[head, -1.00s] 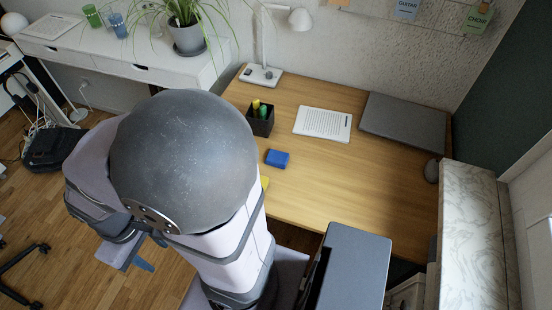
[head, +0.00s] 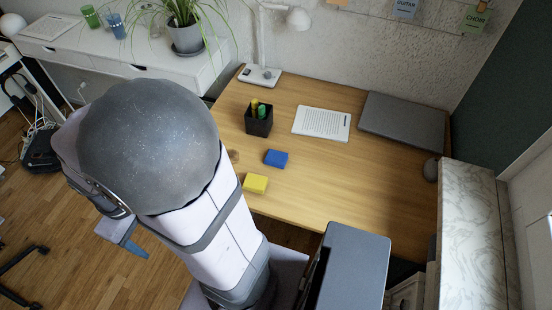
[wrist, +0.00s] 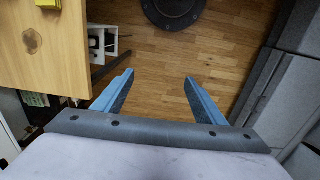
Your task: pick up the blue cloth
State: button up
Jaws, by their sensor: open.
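The blue cloth (head: 276,158) is a small folded block lying on the wooden desk, right of centre in the head view. It is not visible in the wrist view. My gripper (wrist: 158,82) is open and empty in the wrist view, with its two blue fingers apart over the wood floor. In the head view one blue finger (head: 135,248) shows at the lower left, off the desk and well away from the cloth; my arm hides the rest.
A yellow block (head: 255,184) lies near the desk's front edge, close to the cloth. A black pen holder (head: 259,123), a printed sheet (head: 322,123) and a grey laptop (head: 403,116) stand behind. The desk's right middle (head: 370,185) is clear.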

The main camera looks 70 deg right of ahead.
jog(key=w+d+f, duration=0.1)
jog(key=w+d, duration=0.2)
jog(key=d, duration=1)
jog(key=g+b, duration=0.1)
jog(key=g, duration=0.1)
send_near(276, 156)
jog(key=shift+s+a+f, duration=0.15)
jog(key=shift+s+f, duration=0.2)
jog(key=shift+s+f+p, duration=0.15)
jog(key=shift+f+p, duration=0.25)
jog(key=shift+f, duration=0.8)
jog(key=shift+s+f+p, duration=0.2)
jog(key=shift+f+p, duration=0.15)
jog(key=shift+f, duration=0.85)
jog(key=shift+s+f+p, duration=0.15)
jog(key=shift+f+p, duration=0.25)
jog(key=shift+f, duration=0.8)
jog(key=shift+c, duration=0.4)
jog(key=c, duration=1)
